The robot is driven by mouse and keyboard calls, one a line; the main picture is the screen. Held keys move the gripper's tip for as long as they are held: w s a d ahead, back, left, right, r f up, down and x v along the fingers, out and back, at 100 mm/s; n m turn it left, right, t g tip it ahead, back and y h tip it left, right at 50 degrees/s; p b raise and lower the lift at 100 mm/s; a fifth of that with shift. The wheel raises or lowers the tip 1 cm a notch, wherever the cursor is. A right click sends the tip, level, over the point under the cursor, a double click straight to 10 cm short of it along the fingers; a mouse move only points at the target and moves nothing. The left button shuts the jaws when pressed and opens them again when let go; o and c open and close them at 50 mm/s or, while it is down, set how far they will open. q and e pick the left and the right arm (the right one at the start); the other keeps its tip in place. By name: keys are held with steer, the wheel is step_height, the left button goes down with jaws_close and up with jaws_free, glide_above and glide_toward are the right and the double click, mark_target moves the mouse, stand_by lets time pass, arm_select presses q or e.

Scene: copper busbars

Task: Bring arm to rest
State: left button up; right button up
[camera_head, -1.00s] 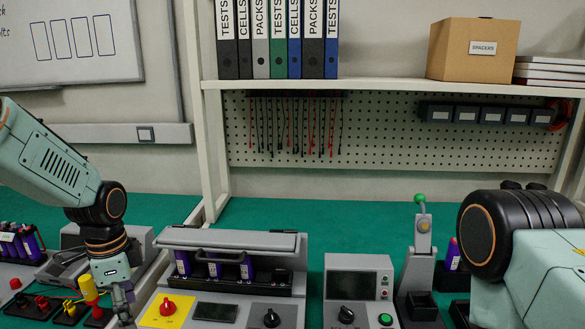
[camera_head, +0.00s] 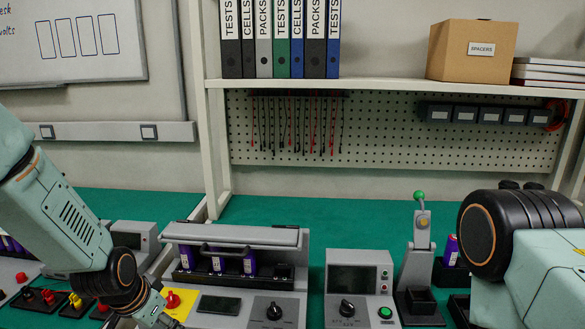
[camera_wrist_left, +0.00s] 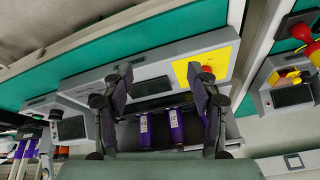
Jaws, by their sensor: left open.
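My left arm comes in from the left in the head view, and its gripper (camera_head: 163,317) hangs low at the bottom edge, in front of the grey tester. In the left wrist view the two fingers of the gripper (camera_wrist_left: 160,75) stand wide apart with nothing between their tips. Beyond them the tester's yellow panel (camera_wrist_left: 206,65) and purple cells (camera_wrist_left: 176,128) show. Of my right arm only a black joint and pale link show at the right of the head view. Its gripper is outside the picture.
The grey tester (camera_head: 235,237) with purple cells stands near the left gripper. A grey box with a screen (camera_head: 352,278) and a green-knobbed lever press (camera_head: 420,245) stand further right. Terminal blocks (camera_head: 75,305) lie under the left arm. The green bench top (camera_head: 330,215) is clear behind.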

arm_select(q)
steer(key=s+d+f+n+g, duration=0.1)
steer(key=s+f, duration=0.5)
steer(key=s, duration=0.5)
steer(key=s+d+f+n+g+b, duration=0.1)
steer(key=s+f+n+g, duration=0.1)
steer(key=s+f, duration=0.4)
steer(key=s+d+f+n+g+b, duration=0.1)
steer(key=s+f, duration=0.5)
steer(key=s, duration=1)
steer(key=shift+s+f+n+g+y, duration=0.2)
steer(key=shift+n+g+y, duration=0.1)
steer(key=shift+n, duration=0.2)
steer(key=shift+s+d, duration=0.1)
steer(key=shift+d, duration=0.05)
steer(key=shift+c, duration=0.5)
